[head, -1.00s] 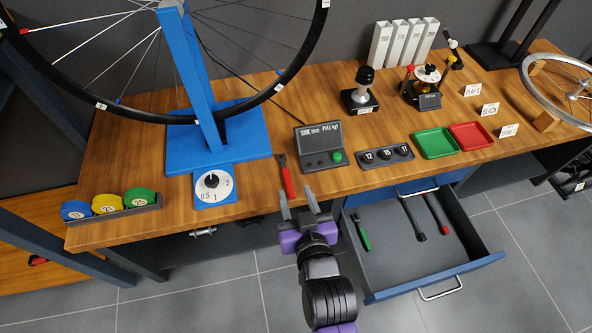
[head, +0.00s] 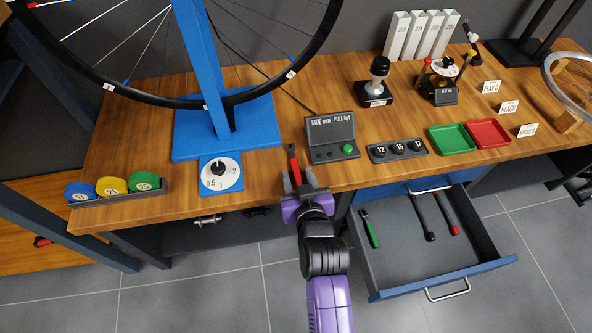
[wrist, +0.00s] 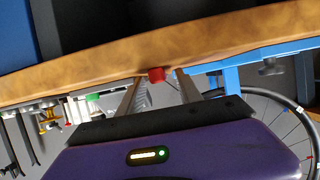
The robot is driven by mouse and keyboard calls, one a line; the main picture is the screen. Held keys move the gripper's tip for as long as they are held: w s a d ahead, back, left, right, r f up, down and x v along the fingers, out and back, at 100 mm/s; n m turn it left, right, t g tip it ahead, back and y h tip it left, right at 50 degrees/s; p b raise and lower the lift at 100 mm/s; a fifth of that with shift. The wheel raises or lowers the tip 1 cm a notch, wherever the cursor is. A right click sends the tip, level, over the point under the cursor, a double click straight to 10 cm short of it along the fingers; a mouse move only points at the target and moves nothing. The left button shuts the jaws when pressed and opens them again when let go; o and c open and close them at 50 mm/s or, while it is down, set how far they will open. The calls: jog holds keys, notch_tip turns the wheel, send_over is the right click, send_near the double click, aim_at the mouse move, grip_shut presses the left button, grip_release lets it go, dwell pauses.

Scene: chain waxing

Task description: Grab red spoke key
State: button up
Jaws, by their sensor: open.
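A red-handled tool with a dark head (head: 295,171) lies on the wooden bench near its front edge, left of the grey display box. Its red end (wrist: 156,74) shows between my fingers in the wrist view. My gripper (head: 299,182) is open at the bench's front edge, with a finger on either side of the red handle. No grip on it shows. The open drawer holds another tool with red on it (head: 447,215), beside a black tool (head: 423,217) and a green-handled tool (head: 370,229).
The blue wheel stand (head: 225,125) with its dial (head: 221,174) stands to the left. The grey display box (head: 331,138) is close on the right. The open drawer (head: 440,275) juts out at lower right. Bare bench lies left of the red tool.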

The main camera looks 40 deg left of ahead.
grip_shut()
jog(key=shift+r, duration=0.1)
